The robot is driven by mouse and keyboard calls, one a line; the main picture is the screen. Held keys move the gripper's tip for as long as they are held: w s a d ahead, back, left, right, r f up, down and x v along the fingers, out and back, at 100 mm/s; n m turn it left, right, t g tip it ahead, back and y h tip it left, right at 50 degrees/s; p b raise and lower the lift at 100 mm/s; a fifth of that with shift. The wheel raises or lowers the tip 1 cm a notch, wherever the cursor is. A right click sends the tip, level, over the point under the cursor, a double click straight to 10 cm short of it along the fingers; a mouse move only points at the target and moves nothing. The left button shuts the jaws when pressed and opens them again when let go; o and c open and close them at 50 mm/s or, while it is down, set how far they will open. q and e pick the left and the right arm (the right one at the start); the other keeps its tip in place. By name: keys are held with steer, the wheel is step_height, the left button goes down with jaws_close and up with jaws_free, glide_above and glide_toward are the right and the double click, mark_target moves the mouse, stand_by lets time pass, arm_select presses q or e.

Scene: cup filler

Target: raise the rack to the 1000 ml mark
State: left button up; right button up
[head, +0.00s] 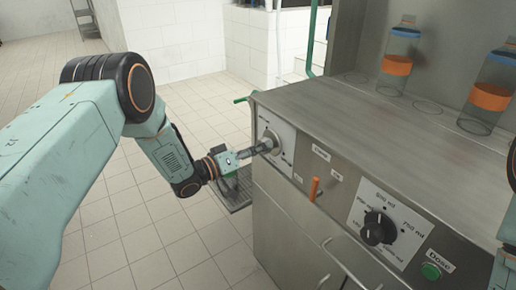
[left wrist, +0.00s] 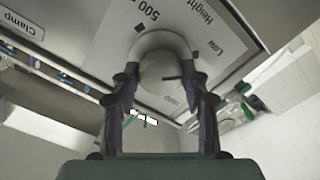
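The round grey height knob (head: 269,143) is on a white plate at the left end of the machine's front. In the left wrist view the knob (left wrist: 165,72) shows large, with the words Height and Low, a 500 mark and a small, hard-to-read 1000 mark around it. My left gripper (head: 262,149) reaches the knob. In the left wrist view its fingers (left wrist: 165,85) stand on either side of the knob; whether they press on it is unclear. A grated rack (head: 232,190) shows low at the machine's left side, partly behind my arm. My right gripper is out of view.
An orange clamp lever (head: 314,189), a black volume dial (head: 377,228) and a green Dose button (head: 431,271) are on the front panel. Two bottles with orange bands (head: 397,65) (head: 490,95) stand on the steel top. The tiled floor is clear at left.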

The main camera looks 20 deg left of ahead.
arm_select(q)
steer(key=c, duration=0.6)
steer(key=shift+m, duration=0.4)
steer(key=shift+w+m, duration=0.1)
steer(key=shift+m, duration=7.5)
steer(key=o, duration=1.2)
